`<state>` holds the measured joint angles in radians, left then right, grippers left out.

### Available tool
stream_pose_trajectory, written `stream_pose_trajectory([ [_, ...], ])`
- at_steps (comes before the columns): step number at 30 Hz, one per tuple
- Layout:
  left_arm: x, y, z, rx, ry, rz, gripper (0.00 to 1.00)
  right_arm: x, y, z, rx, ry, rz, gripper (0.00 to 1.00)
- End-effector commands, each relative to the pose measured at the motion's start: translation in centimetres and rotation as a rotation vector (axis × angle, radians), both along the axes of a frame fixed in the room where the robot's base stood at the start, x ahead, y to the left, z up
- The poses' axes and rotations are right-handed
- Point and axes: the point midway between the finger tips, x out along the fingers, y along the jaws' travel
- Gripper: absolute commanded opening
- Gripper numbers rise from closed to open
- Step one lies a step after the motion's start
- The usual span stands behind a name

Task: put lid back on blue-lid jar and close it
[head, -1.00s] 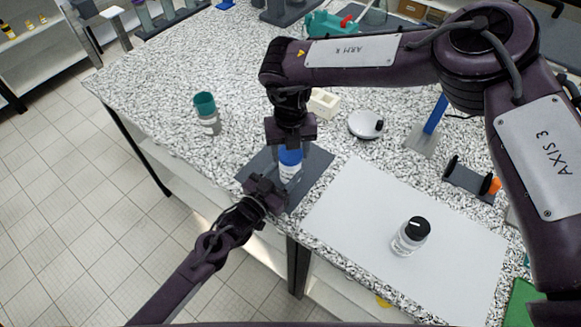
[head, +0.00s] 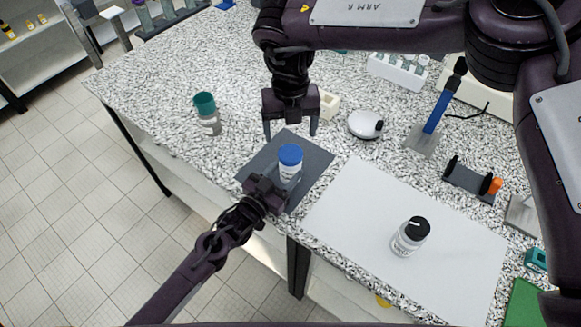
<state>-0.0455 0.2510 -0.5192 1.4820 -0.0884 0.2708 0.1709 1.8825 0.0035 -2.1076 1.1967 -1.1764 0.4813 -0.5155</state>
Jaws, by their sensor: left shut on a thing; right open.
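The blue-lid jar (head: 289,170) stands upright on a dark grey mat (head: 313,162) near the table's front edge. Its blue lid (head: 290,154) sits on top of the jar and looks level; how tightly it is screwed down cannot be seen. My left gripper (head: 275,187) is shut on the jar's lower body from the front left and hides part of it. My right gripper (head: 290,130) is open and empty, above and behind the jar, with its fingers pointing down and clear of the lid.
A black-lid jar (head: 408,238) stands on the white sheet (head: 345,225) at right. A teal-capped jar (head: 207,115) stands at left. A round white device (head: 365,125), a blue stand (head: 435,120) and a dark holder (head: 470,181) are behind right. The mat's right part is bare.

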Motion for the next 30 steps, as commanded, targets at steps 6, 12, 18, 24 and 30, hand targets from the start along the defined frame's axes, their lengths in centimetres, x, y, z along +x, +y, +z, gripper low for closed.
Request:
stream_pose_trajectory([
  [6, 0.0, 0.0, 0.0, 0.0, 0.0, 0.0, 0.0, 0.0, 0.0, 3.4, 0.0, -0.001, 0.001, 0.8],
  [12, 0.0, 0.0, 0.0, 0.0, 0.0, 0.0, 0.0, 0.0, 0.0, 4.3, -0.001, 0.0, 0.0, 0.8],
  [18, 0.0, 0.0, 0.0, 0.0, 0.0, 0.0, 0.0, 0.0, 0.0, 4.3, -0.001, 0.001, 0.0, 0.8],
  [24, 0.0, 0.0, 0.0, 0.0, 0.0, 0.0, 0.72, 0.0, 0.0, 4.3, 0.0, 0.001, 0.0, 0.8],
  [30, 0.0, 0.0, 0.0, 0.0, 0.0, 0.0, 0.74, 0.0, 0.0, 4.3, 0.0, 0.001, 0.0, 0.8],
])
